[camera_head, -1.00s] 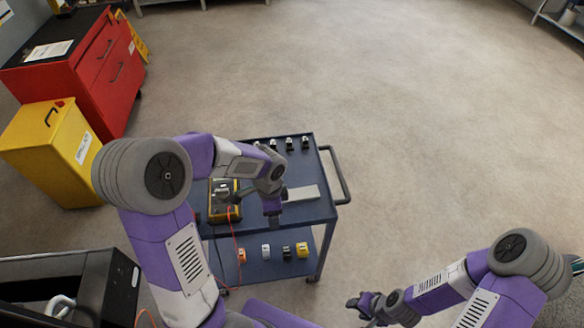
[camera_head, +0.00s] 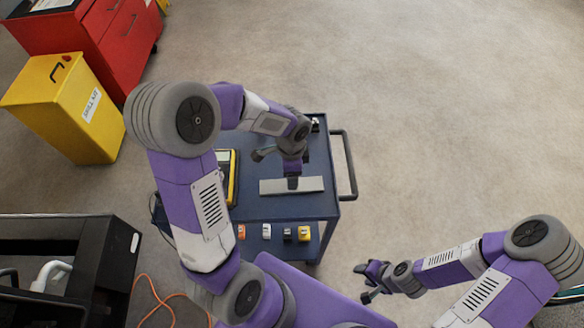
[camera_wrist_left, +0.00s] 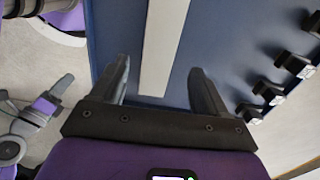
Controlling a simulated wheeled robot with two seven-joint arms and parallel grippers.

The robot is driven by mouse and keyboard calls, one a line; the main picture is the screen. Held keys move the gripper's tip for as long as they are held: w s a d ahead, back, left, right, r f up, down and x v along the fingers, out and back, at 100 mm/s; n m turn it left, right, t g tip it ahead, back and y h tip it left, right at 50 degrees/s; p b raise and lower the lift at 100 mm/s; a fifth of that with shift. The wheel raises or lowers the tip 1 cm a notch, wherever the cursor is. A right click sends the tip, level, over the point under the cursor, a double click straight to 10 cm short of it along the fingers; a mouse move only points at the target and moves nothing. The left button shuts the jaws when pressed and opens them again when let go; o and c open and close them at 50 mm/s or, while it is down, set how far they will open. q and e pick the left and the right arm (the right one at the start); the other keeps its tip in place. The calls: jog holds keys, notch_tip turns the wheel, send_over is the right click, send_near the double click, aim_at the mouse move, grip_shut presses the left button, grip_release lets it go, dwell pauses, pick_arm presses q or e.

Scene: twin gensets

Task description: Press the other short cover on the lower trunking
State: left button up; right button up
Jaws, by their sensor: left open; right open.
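A flat light-grey strip, which looks like a short cover (camera_head: 311,185), lies on the top of a blue cart (camera_head: 250,208). My left gripper (camera_head: 292,184) is over the strip, pointing down. In the left wrist view the strip (camera_wrist_left: 163,45) runs lengthwise away from my open left jaws (camera_wrist_left: 163,78), its near end close to the space between the fingertips. The jaws hold nothing. My right gripper (camera_head: 366,283) is open and empty over the floor, right of the cart. I cannot make out the lower trunking in any view.
Several small black parts (camera_wrist_left: 268,90) stand along one side of the cart top. A yellow device (camera_head: 233,178) is partly behind my left arm. The lower shelf bears small parts, one yellow (camera_head: 304,234). A yellow bin (camera_head: 66,110) and red cabinet (camera_head: 108,40) stand left.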

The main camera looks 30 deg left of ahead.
pick_arm(q)
jog(key=shift+f+b, duration=2.55)
jog(key=shift+f, duration=0.95)
jog(key=c, duration=1.3)
jog(key=shift+r+p, duration=3.75)
jog(key=shift+r, duration=0.4)
jog(key=shift+f, duration=0.1)
